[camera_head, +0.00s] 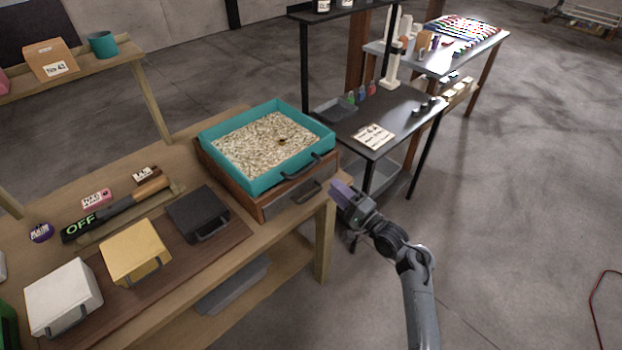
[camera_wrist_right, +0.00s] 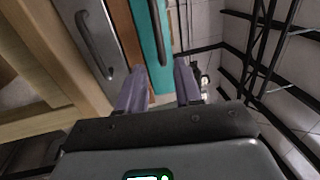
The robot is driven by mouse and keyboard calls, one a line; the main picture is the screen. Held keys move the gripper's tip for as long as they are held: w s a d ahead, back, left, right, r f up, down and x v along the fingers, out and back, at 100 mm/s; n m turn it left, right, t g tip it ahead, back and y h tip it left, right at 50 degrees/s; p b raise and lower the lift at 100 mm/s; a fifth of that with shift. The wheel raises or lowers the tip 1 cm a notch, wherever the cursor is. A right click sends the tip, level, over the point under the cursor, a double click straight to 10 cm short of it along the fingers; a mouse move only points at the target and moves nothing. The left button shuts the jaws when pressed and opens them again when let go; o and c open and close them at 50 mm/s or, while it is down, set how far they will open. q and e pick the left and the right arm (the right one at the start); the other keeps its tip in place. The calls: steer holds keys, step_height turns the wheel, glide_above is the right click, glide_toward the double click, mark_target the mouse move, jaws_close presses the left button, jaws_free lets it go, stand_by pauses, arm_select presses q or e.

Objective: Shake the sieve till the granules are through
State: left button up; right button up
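The sieve (camera_head: 228,162) is a teal square tray with a dark handle on its front side. A layer of pale granules (camera_head: 265,140) covers its floor, with a small brown spot among them. It sits on a wooden box (camera_head: 255,203) with a grey drawer front and handle, at the table's right end. My right gripper (camera_head: 341,191) is just off the table's right corner, close to the box and apart from the sieve. In the right wrist view its two purple fingers (camera_wrist_right: 159,88) are spread with nothing between them, and the teal sieve wall (camera_wrist_right: 152,45) shows beyond. My left gripper is not seen.
Yellow (camera_head: 134,250), white (camera_head: 63,296) and dark (camera_head: 198,213) lidded boxes stand on the wooden table, beside a black bar reading OFF (camera_head: 110,212). A black table (camera_head: 405,125) with small bottles stands behind right.

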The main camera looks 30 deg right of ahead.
mark_target(311, 165)
steer(key=b+x, duration=0.2)
steer(key=x, duration=0.7)
steer(key=shift+w+a, duration=0.2)
steer(key=shift+w, duration=0.15)
steer(key=shift+w+a+r, duration=0.15)
steer(key=shift+w, duration=0.45)
jaws_close()
